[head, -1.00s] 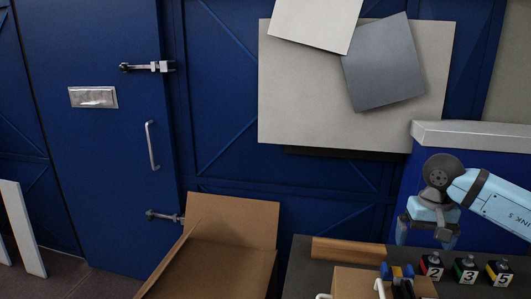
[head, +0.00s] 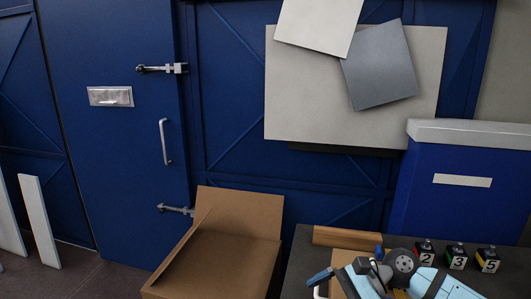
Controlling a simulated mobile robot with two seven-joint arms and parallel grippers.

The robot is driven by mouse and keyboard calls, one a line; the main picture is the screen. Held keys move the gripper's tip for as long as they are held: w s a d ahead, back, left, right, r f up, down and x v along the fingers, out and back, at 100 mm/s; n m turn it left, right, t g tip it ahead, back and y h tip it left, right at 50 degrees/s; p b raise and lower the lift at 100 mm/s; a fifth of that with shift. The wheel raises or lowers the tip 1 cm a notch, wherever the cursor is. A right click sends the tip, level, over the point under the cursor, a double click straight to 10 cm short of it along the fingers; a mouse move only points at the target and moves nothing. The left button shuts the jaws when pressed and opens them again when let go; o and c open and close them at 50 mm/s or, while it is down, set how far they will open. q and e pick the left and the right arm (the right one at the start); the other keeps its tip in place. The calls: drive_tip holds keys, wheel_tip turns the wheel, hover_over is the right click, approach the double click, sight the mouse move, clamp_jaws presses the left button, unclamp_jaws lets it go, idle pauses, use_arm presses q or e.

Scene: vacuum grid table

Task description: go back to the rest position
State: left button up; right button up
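My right gripper (head: 350,278) is low over the dark table (head: 302,258), at the bottom edge of the head view. Its light blue arm comes in from the lower right, and one blue finger points left. The gripper overlaps a cardboard box (head: 342,262) on the table and hides much of it. I cannot tell whether the fingers are apart or shut, and no held thing shows. My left gripper is not in view.
Black blocks numbered 2 (head: 426,256), 3 (head: 457,259) and 5 (head: 488,262) stand on the table right of my arm. A large open cardboard box (head: 215,265) stands left of it. A blue bin (head: 455,205) with a grey lid stands behind.

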drive_tip(key=s+a+m+t+y, duration=0.25)
drive_tip(key=a+m+y, duration=0.3)
drive_tip(key=m, duration=0.35)
drive_tip(key=s+d+f+m+t+h, duration=0.1)
drive_tip(key=d+f+m+t+h, duration=0.5)
drive_tip(key=m, duration=1.1)
drive_tip(key=f+m+t+h, duration=0.35)
drive_tip(key=m+t, duration=0.75)
drive_tip(key=m, duration=0.5)
drive_tip(key=s+d+f+m+g+h, duration=0.3)
drive_tip(key=s+f+m, duration=0.5)
drive_tip(key=s+d+f+m+g+h, duration=0.3)
drive_tip(key=s+f+m+g, duration=0.1)
drive_tip(key=s+f+m, duration=0.4)
use_arm(q)
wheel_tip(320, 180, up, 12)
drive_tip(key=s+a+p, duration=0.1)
drive_tip(key=p, duration=1.3)
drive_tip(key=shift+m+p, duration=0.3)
drive_tip(key=shift+p, duration=0.05)
use_arm(e)
wheel_tip(320, 180, up, 12)
drive_tip(key=w, duration=0.1)
drive_tip(key=shift+d+t, duration=0.35)
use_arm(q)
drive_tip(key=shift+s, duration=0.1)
use_arm(e)
drive_tip(key=shift+f, duration=0.1)
